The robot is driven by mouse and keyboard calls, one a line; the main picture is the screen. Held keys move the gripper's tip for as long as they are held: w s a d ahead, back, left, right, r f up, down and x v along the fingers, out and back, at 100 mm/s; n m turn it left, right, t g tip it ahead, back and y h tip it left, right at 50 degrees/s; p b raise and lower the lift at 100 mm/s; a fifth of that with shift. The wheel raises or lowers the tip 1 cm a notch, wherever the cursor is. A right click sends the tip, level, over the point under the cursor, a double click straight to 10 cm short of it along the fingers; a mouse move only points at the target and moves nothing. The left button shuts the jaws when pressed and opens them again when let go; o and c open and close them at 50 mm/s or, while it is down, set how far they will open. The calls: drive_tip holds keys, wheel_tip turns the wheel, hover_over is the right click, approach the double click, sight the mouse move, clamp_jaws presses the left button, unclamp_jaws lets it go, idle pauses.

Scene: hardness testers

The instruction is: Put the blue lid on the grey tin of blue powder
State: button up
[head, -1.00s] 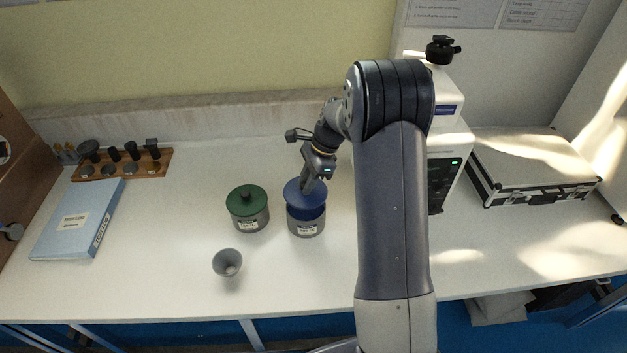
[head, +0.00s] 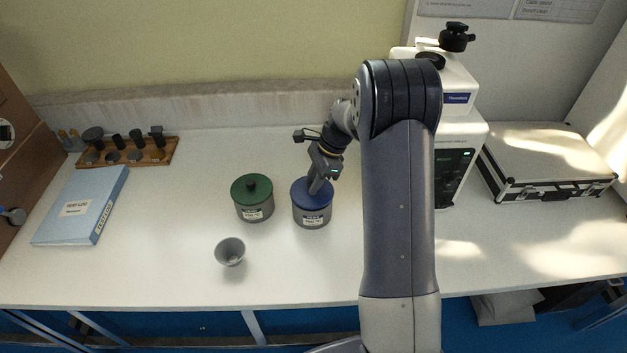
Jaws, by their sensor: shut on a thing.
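The blue lid (head: 303,194) sits on top of the grey tin (head: 312,214), which has a white label on its front. The lid looks level, and no gap shows between it and the tin's rim. My gripper (head: 318,187) comes down from the upper right and is shut on the lid at its top, where the gripper hides the grip point. The blue powder is hidden under the lid.
A second grey tin with a green lid (head: 251,187) stands just left. A small grey cup (head: 230,251) is in front of it. A blue binder (head: 80,206) and a wooden rack (head: 130,153) lie left. The tester (head: 455,165) and a case (head: 550,165) stand right.

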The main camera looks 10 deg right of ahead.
drive_tip(key=shift+f, duration=0.6)
drive_tip(key=o, duration=1.1)
drive_tip(key=shift+c, duration=0.2)
drive_tip(key=shift+r, duration=0.1)
drive_tip(key=b+v, duration=0.1)
drive_tip(key=v, duration=0.9)
drive_tip(key=shift+d+r, duration=0.25)
drive_tip(key=x, duration=1)
drive_tip(key=shift+a+f+p, duration=0.2)
drive_tip(key=shift+f+p, duration=0.05)
drive_tip(key=shift+p, duration=0.05)
drive_tip(key=shift+r, duration=0.3)
